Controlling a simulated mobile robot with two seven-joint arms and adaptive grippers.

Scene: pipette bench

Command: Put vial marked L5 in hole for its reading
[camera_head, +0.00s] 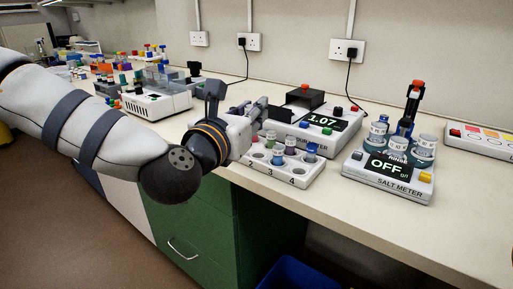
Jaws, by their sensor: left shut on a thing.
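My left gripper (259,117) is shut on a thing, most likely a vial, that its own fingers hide. It is at the left side of the meter (318,127), whose display reads 1.07, and above the rear left of a white rack (268,171). In the rack stand vials with a green cap (270,136), a purple cap (290,141) and a blue cap (311,149), and another vial (278,155) in front. The mark L5 is not readable on any vial. My right gripper is not in view.
A salt meter (398,187) reading OFF, with several jars and an upright probe (409,108), stands right of the rack. A panel with coloured patches (486,139) lies at the far right. Other bench equipment (157,102) is at left. The bench's front strip is clear.

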